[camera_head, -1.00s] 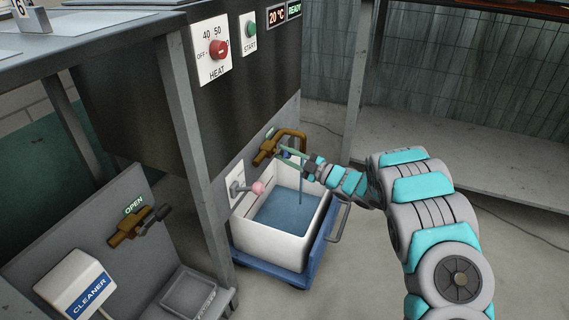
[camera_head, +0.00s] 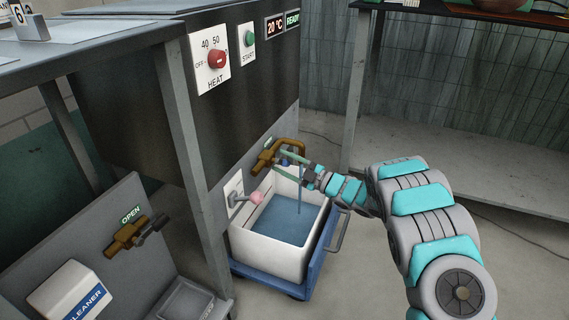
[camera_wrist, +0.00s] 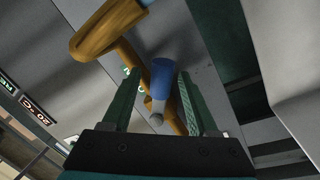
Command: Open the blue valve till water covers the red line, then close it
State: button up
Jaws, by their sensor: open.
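The brass tap (camera_head: 290,144) is on the machine's panel, with a thin stream of water (camera_head: 300,196) falling from its spout. Its blue valve handle (camera_wrist: 162,80) shows large in the wrist view, and only a bit of blue (camera_head: 285,162) shows in the head view. My gripper (camera_head: 281,161) is open, its green fingers on either side of the handle; in the wrist view the fingers (camera_wrist: 158,82) stand apart from it. The white tub (camera_head: 266,252) below holds blue water (camera_head: 285,222). I cannot make out the red line.
A pink-knobbed lever (camera_head: 256,198) is left of the tap. The tub sits on a blue cart (camera_head: 318,268). A second brass tap (camera_head: 126,235) and a cleaner box (camera_head: 72,292) are at left. A table leg (camera_head: 190,150) stands between.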

jog(key=v, duration=0.7)
jog(key=shift+s+d, duration=0.2)
jog(key=shift+d, duration=0.15)
jog(key=shift+w+p, duration=0.1)
jog(key=shift+p, duration=0.2)
